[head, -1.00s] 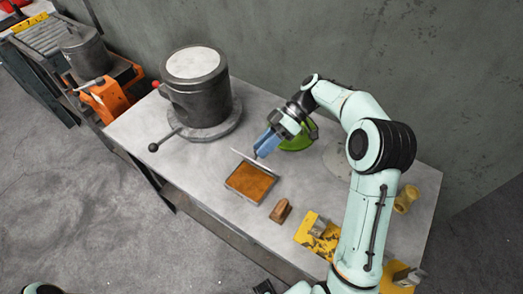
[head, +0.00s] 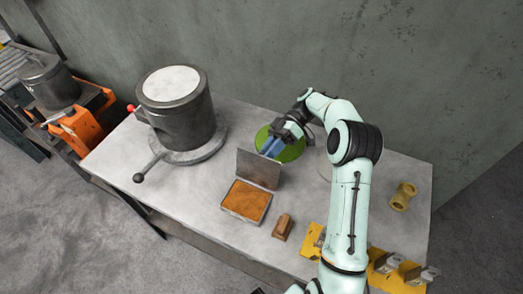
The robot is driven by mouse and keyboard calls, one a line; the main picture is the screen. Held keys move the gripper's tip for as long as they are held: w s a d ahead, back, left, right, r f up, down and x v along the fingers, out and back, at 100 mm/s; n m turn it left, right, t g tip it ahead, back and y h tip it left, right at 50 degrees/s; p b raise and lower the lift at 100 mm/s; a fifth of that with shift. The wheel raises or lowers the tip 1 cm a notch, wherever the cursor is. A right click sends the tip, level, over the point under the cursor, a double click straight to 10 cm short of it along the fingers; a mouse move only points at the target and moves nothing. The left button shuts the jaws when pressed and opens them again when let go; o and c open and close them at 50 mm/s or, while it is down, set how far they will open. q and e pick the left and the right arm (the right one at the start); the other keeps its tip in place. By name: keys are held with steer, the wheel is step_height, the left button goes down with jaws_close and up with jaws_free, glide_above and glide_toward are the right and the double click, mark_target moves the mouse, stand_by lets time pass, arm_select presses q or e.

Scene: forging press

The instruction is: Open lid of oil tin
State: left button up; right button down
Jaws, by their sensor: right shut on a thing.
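The oil tin (head: 246,201) is a shallow grey box with orange-brown contents, on the table in front of my right arm. Its lid (head: 257,169) stands nearly upright at the tin's back edge, with the inside showing. My right gripper (head: 268,152) has blue fingers at the lid's upper right edge and is shut on the lid. The fingertips are partly hidden behind the lid. My left gripper is not in view.
A dark cylindrical press (head: 179,108) with a side lever stands left on the table (head: 135,150). A green round object (head: 291,152) lies behind my gripper. A wooden block (head: 283,227) sits right of the tin. Yellow fixtures (head: 385,266) line the front right.

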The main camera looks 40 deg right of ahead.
steer(key=shift+w+a+f, duration=0.1)
steer(key=shift+f, duration=0.6)
steer(key=c, duration=1.2)
jaws_free()
steer(key=o, duration=0.3)
steer(key=shift+w+a, duration=0.15)
steer(key=shift+w, duration=0.15)
steer(key=shift+r, duration=0.2)
steer(key=shift+r, duration=0.1)
